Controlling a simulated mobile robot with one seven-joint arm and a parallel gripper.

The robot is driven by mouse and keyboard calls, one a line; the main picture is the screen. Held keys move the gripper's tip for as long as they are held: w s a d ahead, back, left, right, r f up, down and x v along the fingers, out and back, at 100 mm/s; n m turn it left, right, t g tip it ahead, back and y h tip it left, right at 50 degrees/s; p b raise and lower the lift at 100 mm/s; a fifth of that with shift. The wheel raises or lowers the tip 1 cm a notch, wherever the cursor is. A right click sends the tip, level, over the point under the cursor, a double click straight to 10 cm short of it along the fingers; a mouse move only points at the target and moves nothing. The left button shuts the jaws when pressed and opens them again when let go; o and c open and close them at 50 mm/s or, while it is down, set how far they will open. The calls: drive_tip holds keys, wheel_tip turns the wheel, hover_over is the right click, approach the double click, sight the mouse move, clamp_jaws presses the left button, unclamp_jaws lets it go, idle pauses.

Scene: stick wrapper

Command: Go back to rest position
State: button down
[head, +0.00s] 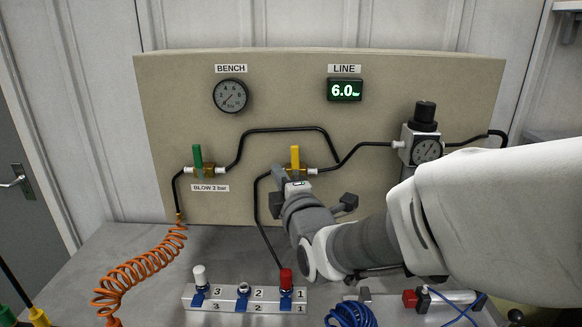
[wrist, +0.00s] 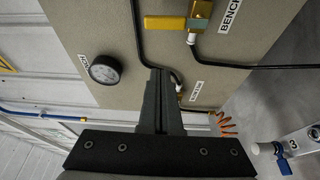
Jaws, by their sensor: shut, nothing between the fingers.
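My gripper (head: 279,174) is shut and empty, raised in front of the beige panel (head: 290,90), just left of and below the yellow-handled valve (head: 295,160). I cannot tell whether it touches the valve. In the wrist view, the closed fingers (wrist: 160,78) point at the panel. The yellow handle (wrist: 165,23) shows above them there, apart from the fingers. In the head view, the yellow and green (head: 198,157) handles stand upright. My arm reaches in from the right and hides part of the panel and bench.
The bench gauge (head: 230,96) and a line display (head: 344,90) reading 6.0 bar are on the panel. A regulator (head: 422,140) is close to my arm. Below are a numbered manifold (head: 245,298), a blue coiled hose (head: 351,314) and an orange coiled hose (head: 140,267).

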drive_tip(key=s+d+f+m+g+h+p, duration=0.2)
drive_tip(key=s+d+m+g, duration=0.3)
drive_tip(key=s+d+m, duration=0.5)
drive_tip(key=s+d+f+m+g+h+p, duration=0.1)
drive_tip(key=s+d+m+g+h, duration=0.3)
drive_tip(key=s+d+m, duration=0.6)
drive_tip(key=s+m+g, duration=0.2)
drive_tip(key=s, duration=0.2)
drive_tip(key=shift+s+d+f+h+p, duration=0.35)
drive_tip(key=shift+s+d+h, duration=0.05)
